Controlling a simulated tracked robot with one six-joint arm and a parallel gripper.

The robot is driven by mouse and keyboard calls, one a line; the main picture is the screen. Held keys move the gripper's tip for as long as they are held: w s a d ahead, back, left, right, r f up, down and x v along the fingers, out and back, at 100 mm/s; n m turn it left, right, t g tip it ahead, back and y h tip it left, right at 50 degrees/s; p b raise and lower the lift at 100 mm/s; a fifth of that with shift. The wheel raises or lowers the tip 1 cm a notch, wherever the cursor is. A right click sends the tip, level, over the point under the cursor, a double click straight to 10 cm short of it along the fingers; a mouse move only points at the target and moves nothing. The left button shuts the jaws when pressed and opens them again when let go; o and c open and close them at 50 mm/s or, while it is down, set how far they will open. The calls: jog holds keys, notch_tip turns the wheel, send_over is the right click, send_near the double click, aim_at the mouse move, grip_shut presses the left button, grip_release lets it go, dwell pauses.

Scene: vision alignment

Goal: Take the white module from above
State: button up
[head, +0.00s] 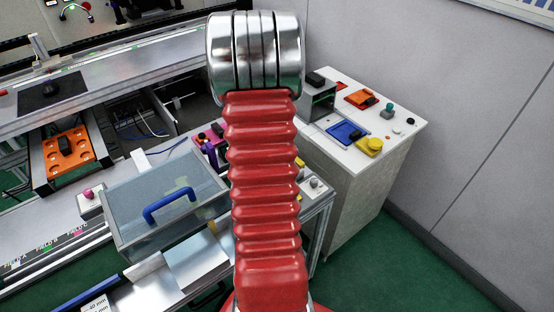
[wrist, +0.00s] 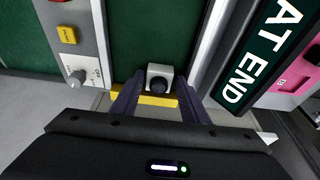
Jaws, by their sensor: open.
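The white module (wrist: 153,70) is a small white block with a round black part on its front face, near the middle of the wrist view. My gripper (wrist: 160,80) is open, with one dark purple finger on each side of the module. A gap shows between the module and the fingers, and I cannot tell how far above it they are. In the head view my red bellows arm covers the middle, and I cannot make out the module there.
A yellow strip (wrist: 158,100) lies just below the module. A grey panel with a yellow button (wrist: 68,35) and a knob (wrist: 77,78) is at left. A dark "AT END" sign (wrist: 262,55) is at right. A clear box with a blue handle (head: 168,206) stands left of my arm.

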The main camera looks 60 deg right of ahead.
jog(key=shift+c, duration=0.6)
jog(key=c, duration=0.7)
jog(key=shift+r, duration=0.1)
notch_tip(320, 180, up, 10)
jog(key=shift+f, duration=0.1)
dwell(0.6)
